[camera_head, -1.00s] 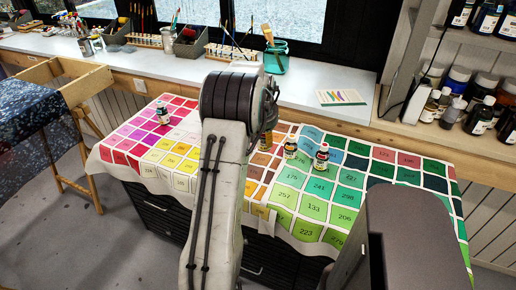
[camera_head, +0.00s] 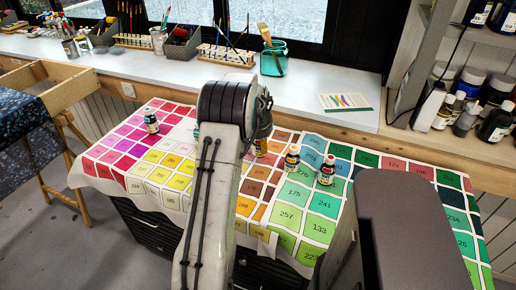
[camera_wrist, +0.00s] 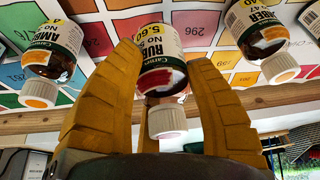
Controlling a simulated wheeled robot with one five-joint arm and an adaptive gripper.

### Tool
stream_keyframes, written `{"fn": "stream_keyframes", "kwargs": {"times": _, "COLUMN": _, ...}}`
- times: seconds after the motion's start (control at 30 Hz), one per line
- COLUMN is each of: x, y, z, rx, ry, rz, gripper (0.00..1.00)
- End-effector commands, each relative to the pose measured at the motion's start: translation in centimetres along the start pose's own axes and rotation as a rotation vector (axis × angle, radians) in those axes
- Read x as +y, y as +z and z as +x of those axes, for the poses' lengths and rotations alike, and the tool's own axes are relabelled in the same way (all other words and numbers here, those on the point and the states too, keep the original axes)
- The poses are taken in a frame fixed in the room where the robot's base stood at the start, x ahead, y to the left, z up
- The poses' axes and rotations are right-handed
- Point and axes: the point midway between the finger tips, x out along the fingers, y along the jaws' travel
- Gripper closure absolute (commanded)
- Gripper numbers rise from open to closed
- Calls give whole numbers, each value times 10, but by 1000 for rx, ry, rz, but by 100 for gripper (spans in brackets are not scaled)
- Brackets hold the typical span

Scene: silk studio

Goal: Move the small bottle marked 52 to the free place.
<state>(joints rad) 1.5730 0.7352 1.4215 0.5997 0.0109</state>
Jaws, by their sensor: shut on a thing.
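Whether the held bottle touches the cloth I cannot tell. In the head view my arm hides the held bottle. Bottles stand on the colour-chart cloth: a dark one (camera_head: 151,121), one right of my arm (camera_head: 292,158) and a red-capped one (camera_head: 326,170).
The numbered cloth (camera_head: 310,228) covers a low cabinet below the window ledge (camera_head: 300,85). The ledge holds a teal jar (camera_head: 274,60) of brushes and several racks. Shelves of jars (camera_head: 468,95) stand at right. A wooden frame (camera_head: 85,85) stands at left.

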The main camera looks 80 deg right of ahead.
Motion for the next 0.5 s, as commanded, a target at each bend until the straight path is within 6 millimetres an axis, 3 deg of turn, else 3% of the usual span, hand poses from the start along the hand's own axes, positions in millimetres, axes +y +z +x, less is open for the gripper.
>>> {"fn": "stream_keyframes", "kwargs": {"times": 0.3, "x": 17, "y": 10, "z": 36, "rx": -1, "ry": 11, "rz": 15, "gripper": 87}}
{"fn": "stream_keyframes", "kwargs": {"times": 0.5, "x": 19, "y": 9, "z": 36, "rx": 0, "ry": 12, "rz": 16, "gripper": 87}}
